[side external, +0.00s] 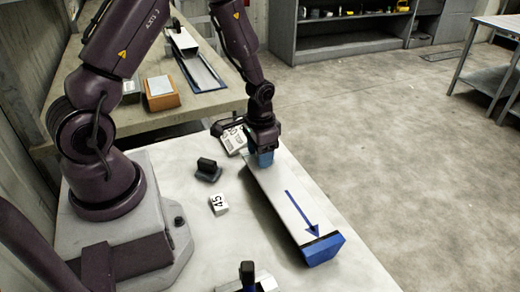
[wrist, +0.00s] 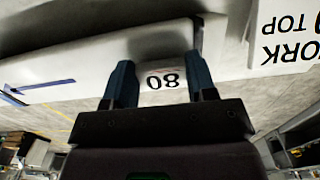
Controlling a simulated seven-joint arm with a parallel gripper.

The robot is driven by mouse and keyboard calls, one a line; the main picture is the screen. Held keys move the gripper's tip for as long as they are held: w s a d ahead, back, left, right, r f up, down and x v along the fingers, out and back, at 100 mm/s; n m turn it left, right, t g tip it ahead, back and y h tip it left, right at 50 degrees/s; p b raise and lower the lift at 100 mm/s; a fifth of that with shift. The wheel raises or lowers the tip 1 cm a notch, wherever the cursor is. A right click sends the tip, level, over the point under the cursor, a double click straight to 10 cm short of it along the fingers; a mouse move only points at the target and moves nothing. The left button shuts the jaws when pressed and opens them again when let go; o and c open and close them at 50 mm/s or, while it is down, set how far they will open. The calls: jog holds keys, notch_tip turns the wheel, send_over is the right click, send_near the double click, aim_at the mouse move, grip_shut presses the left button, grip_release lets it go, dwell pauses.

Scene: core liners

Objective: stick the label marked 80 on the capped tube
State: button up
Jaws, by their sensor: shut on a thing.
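The capped tube (side external: 295,205) is a long white half-round piece lying on the pale table, with a blue arrow and a blue cap (side external: 323,250) at its near end. It also shows in the wrist view (wrist: 100,62). My gripper (side external: 262,158) is at the tube's far end, fingers pointing down. In the wrist view my gripper (wrist: 159,70) is shut on the white label marked 80 (wrist: 163,81), which lies between the two fingers. I cannot tell whether the label touches the tube. The fingers hide the label in the side view.
A white label marked 45 (side external: 218,204) and a dark block (side external: 207,171) lie left of the tube. A white card with print (side external: 234,140) is beside my gripper; it shows in the wrist view (wrist: 289,40). A dark-topped item (side external: 248,275) stands at the front edge.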

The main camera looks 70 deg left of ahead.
jog(key=shift+f, duration=0.2)
jog(key=o, duration=1.3)
jog(key=shift+c, duration=0.2)
jog(key=shift+r, duration=0.1)
jog(key=shift+r, duration=3.4)
